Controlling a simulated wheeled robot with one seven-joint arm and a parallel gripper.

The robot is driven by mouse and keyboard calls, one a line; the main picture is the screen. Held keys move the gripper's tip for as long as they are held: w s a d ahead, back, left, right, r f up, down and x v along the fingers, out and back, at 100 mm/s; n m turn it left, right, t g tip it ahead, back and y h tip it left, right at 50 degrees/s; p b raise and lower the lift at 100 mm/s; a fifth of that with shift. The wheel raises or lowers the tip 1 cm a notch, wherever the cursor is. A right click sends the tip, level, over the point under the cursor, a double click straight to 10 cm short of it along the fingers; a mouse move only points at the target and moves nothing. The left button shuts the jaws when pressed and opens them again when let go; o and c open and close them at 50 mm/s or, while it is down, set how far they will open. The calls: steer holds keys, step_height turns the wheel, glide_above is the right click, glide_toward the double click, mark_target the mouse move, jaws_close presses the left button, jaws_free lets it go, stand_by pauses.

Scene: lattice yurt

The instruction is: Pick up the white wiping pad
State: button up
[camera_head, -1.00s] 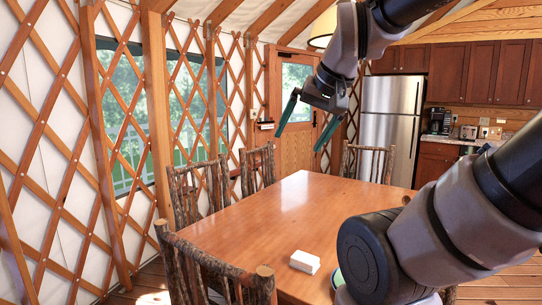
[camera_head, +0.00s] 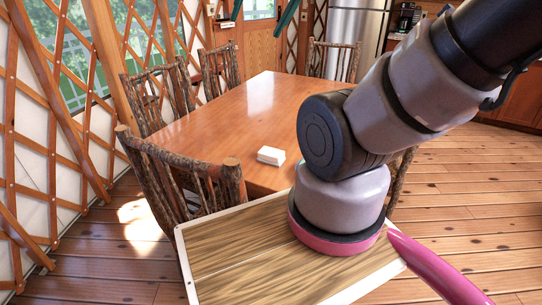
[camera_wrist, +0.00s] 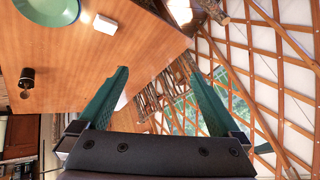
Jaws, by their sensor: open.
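The white wiping pad (camera_head: 271,155) is a small white block lying flat on the wooden table (camera_head: 215,130), close to its near edge. It also shows in the wrist view (camera_wrist: 106,24), at the upper left of centre. My gripper (camera_head: 255,28) is at the top edge of the head view, over the far side of the table and well apart from the pad. In the wrist view its two green fingers (camera_wrist: 158,71) are spread wide with nothing held between them. A pale patch beside the left finger is partly hidden and unclear.
A green dish (camera_wrist: 48,8) and a dark cup (camera_wrist: 27,78) are on the table in the wrist view. Rough log chairs (camera_head: 190,185) stand around the table, one at its near left corner. My arm hides the table's near right part. The tabletop left of the pad is clear.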

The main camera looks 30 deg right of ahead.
steer(key=n+g, duration=0.4)
steer(key=n, duration=0.8)
glide_above(272, 151)
steer(key=s+d, duration=0.2)
steer(key=s, duration=0.1)
steer(key=shift+y, duration=0.3)
step_height(272, 151, down, 42)
steer(key=shift+s+d+f, duration=0.1)
steer(key=shift+d+f, duration=0.05)
steer(key=x, duration=1.1)
steer(key=shift+f, duration=0.15)
steer(key=shift+f, duration=0.25)
